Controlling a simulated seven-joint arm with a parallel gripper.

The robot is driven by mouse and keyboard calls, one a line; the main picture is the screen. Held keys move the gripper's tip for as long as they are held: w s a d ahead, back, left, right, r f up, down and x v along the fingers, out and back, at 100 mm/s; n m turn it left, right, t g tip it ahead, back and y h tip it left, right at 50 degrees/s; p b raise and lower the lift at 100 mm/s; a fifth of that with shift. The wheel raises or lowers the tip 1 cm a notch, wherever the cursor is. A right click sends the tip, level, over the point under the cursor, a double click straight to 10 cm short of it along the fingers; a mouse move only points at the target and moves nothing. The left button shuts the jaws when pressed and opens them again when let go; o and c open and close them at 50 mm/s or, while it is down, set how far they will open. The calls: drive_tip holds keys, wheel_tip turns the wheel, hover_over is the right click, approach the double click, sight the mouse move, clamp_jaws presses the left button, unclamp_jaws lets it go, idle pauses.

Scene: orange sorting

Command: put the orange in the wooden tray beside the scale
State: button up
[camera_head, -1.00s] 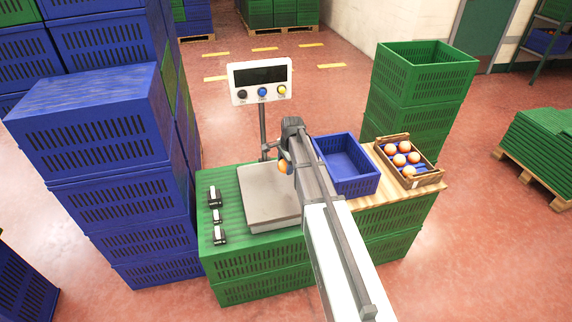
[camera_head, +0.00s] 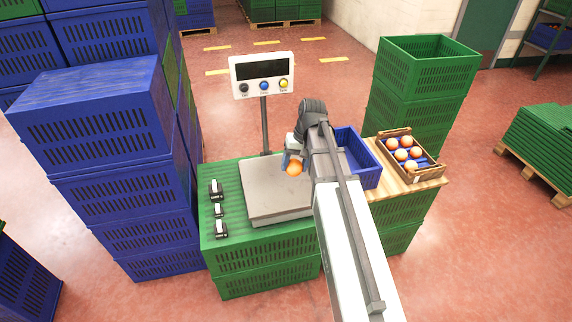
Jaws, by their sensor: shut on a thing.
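My gripper (camera_head: 292,163) is shut on an orange (camera_head: 294,169) and holds it over the right part of the scale's plate (camera_head: 262,198). The scale's display (camera_head: 262,74) stands on a post behind the plate. The wooden tray (camera_head: 433,173) sits on a wooden board at the right and holds several oranges with blue between them. A blue crate (camera_head: 371,178) stands between the scale and the tray, partly hidden by my arm. The gripper's fingers are small in view and partly hidden by the wrist and the orange.
A tall stack of blue crates (camera_head: 115,180) is at the left. Green crates (camera_head: 426,70) are stacked behind the wooden tray.

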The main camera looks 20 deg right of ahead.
drive_tip(key=w+d+f+m, duration=0.2)
drive_tip(key=d+m, duration=0.3)
drive_tip(key=d, duration=1.6)
drive_tip(key=w+d+f+m+t+h, duration=0.1)
drive_tip(key=d+f+m, duration=0.4)
drive_tip(key=d, duration=1.6)
drive_tip(key=w+d+f+m+t+h, duration=0.1)
drive_tip(key=w+d+f+m, duration=0.2)
drive_tip(key=d, duration=1.8)
drive_tip(key=m, duration=0.3)
drive_tip(key=shift+w+d+f, duration=0.25)
drive_tip(key=shift+d+f, duration=0.05)
drive_tip(key=shift+d, duration=0.05)
drive_tip(key=shift+f, duration=3.8)
drive_tip(key=shift+f, duration=0.2)
